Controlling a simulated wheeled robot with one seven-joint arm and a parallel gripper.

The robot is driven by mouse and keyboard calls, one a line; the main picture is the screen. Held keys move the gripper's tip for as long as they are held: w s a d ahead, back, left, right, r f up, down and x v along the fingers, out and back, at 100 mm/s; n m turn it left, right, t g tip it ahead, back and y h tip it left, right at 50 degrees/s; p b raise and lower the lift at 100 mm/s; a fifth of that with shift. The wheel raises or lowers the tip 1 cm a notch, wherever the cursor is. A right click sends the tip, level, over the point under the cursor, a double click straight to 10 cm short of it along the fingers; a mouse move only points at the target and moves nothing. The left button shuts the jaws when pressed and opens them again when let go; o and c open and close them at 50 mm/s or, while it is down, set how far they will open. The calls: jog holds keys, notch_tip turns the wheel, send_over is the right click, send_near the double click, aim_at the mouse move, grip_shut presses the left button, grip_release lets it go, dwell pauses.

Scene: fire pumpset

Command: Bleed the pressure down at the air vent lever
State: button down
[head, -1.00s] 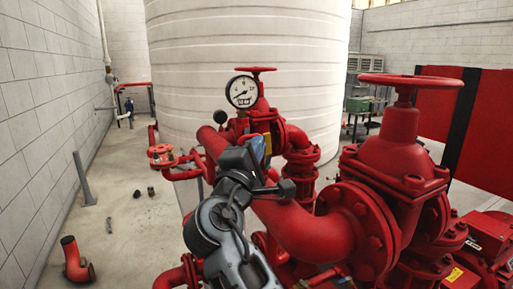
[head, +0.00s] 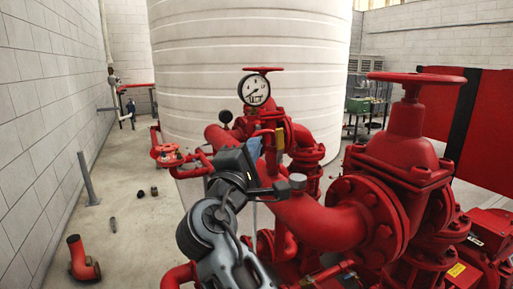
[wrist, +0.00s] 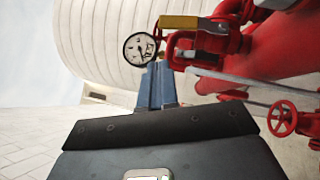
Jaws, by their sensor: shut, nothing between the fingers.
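A yellow lever handle (wrist: 192,22) sits on the red pipework at the top of the wrist view, right of the gauge. A small yellow part also shows below the gauge in the head view (head: 280,138); which part is the air vent lever is not certain. The white pressure gauge (head: 254,89) shows in the wrist view too (wrist: 139,48), just left of the fingertips. My gripper (wrist: 158,72) is shut and empty, its blue-grey fingers together below the lever and apart from it. In the head view my gripper (head: 254,148) is in front of the pipework, partly hiding it.
A black ball knob (head: 225,117) stands left of the gauge. A large red valve (head: 400,140) and thick pipes crowd the right. A white tank (head: 245,45) stands behind. The floor at left is mostly clear, with a few loose parts.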

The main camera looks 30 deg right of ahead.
jog(key=r+b+v, duration=0.2)
jog(key=v, duration=0.6)
jog(key=s+f+y, duration=0.4)
jog(key=s+f, duration=0.1)
jog(key=f, duration=0.4)
jog(key=s+f+y, duration=0.4)
jog(key=s+f, duration=0.2)
jog(key=f, duration=0.4)
jog(key=s+f+y, duration=0.4)
jog(key=s+f, duration=0.1)
jog(key=f, duration=0.4)
jog(key=s+f+m+y, duration=0.2)
jog(key=s+m+y, duration=0.15)
jog(key=s, duration=1.15)
jog(key=s+d+r+m, duration=0.1)
jog(key=s+r+m, duration=0.2)
jog(key=s, duration=0.3)
jog(key=s+d+r+m+h, duration=0.1)
jog(key=s+d+r+m, duration=0.1)
jog(key=s+m, duration=0.3)
jog(key=shift+s+d+r+m, duration=0.2)
jog(key=shift+s+r+m, duration=0.25)
jog(key=shift+s, duration=0.65)
jog(key=shift+d, duration=0.15)
